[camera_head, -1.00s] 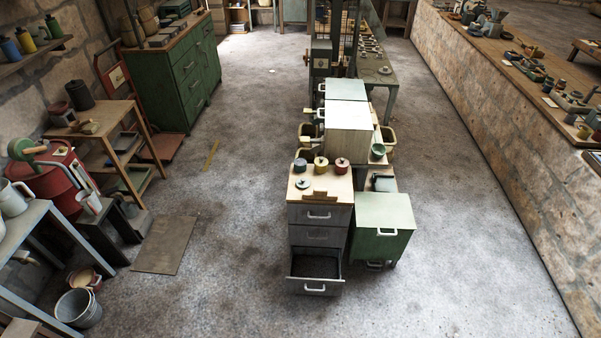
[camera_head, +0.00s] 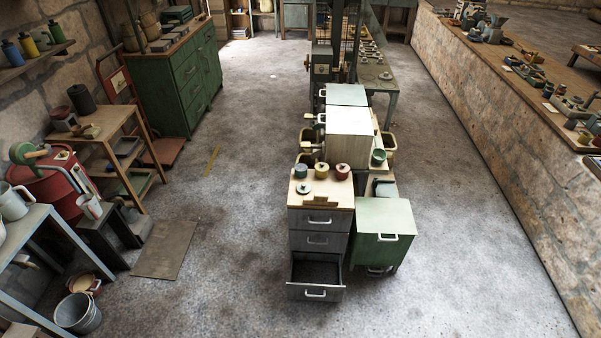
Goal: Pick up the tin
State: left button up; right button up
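Three small round tins stand in a row on the wooden top of a grey drawer cabinet (camera_head: 318,222) near the picture's middle. They are a blue-grey tin (camera_head: 301,171), a yellow tin (camera_head: 321,168) and a red tin (camera_head: 342,171). A small greenish round piece (camera_head: 303,188) lies in front of them. I cannot tell which tin the task means. Neither of my grippers is in view.
The cabinet's bottom drawer (camera_head: 315,292) is pulled out and looks empty. A green box cabinet (camera_head: 384,225) stands to its right and a pale box (camera_head: 349,135) behind. A flat plate (camera_head: 163,249) lies on the left floor. Floor on both sides is open.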

aim_at(300, 168)
jog(key=z, duration=0.5)
jog(key=k, duration=0.6)
jog(key=i, duration=0.4)
jog(key=u, duration=0.95)
jog(key=i, duration=1.35)
jog(key=z, duration=0.35)
